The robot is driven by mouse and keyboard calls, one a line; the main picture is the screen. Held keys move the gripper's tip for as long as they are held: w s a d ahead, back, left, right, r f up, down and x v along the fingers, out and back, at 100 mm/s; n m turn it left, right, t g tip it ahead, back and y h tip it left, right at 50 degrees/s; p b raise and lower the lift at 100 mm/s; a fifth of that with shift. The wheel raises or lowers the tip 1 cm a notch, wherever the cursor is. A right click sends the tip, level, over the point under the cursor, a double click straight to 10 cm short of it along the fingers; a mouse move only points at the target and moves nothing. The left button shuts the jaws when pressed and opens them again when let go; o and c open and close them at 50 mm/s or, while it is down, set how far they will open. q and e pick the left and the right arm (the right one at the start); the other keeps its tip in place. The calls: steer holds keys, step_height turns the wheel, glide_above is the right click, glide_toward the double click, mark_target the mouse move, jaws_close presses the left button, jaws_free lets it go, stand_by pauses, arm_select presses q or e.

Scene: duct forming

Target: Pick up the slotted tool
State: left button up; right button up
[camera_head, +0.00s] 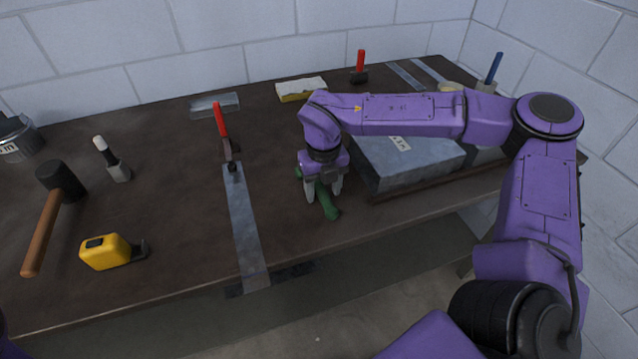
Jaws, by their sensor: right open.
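My right gripper (324,192) points down over the table's front half, its fingers apart. A green-handled tool (328,205) lies on the table directly below and between the fingers. Its handle end sticks out toward the table's front edge, and the rest is hidden by the gripper. No slot shows on it, so I cannot tell for sure that it is the slotted tool. I cannot tell whether the fingers touch it. My left gripper is out of view.
A grey metal duct piece (408,172) stands close to the right of the gripper. A sheet metal strip (243,215) with a red-handled tool (220,120) lies to the left. A mallet (45,225) and a yellow tape measure (106,252) lie farther left.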

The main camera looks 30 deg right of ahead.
jaws_close()
steer(key=shift+w+r, duration=0.1)
